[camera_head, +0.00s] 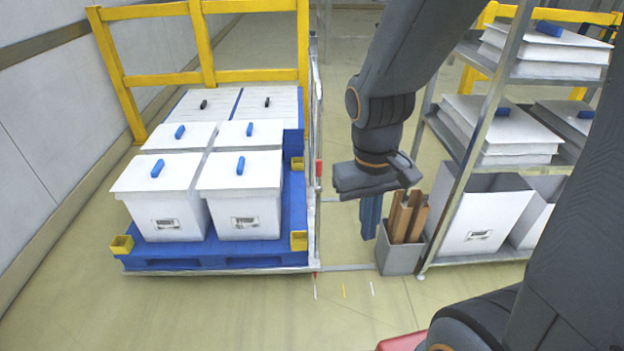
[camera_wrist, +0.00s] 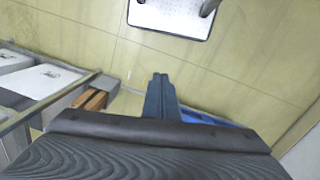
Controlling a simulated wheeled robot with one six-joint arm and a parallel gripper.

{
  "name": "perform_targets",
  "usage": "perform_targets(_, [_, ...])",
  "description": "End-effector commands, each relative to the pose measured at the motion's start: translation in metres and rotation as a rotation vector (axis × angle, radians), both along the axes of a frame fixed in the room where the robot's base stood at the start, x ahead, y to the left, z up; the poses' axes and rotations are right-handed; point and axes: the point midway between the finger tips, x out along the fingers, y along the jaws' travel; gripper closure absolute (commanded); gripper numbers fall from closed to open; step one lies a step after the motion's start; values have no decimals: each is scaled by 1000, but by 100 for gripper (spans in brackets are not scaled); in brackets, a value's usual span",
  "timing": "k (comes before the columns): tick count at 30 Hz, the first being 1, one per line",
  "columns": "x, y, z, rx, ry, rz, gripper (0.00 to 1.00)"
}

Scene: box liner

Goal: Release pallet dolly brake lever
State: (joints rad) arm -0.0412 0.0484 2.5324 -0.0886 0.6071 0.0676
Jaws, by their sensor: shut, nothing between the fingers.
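The blue pallet (camera_head: 210,262) stands at the left in the head view, on a low grey frame with an upright rail on its right side. A small red part (camera_head: 314,276) sits low at the frame's front right corner; I cannot tell whether it is the brake lever. Another red piece (camera_head: 318,168) is on the upright rail. My gripper (camera_head: 370,234) points down to the right of the rail, apart from both red parts. Its blue fingers are together and empty, as the wrist view (camera_wrist: 160,78) also shows.
A grey bin (camera_head: 400,259) with brown strips stands just right of my gripper, beside a metal shelf rack (camera_head: 462,175). Several lidded white boxes (camera_head: 240,200) stand on the pallet. A yellow guard rail (camera_head: 206,78) stands behind. The floor in front is clear.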

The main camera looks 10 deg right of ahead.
Motion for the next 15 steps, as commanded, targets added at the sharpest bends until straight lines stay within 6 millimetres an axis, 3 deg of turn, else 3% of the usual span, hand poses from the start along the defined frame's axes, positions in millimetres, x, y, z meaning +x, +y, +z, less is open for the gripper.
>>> perform_targets(1, [4,0,-17,-28,29,29,100])
perform_targets(6, [16,-10,-54,-174,123,124,100])
perform_targets(15, [65,-30,-104,-503,187,280,100])
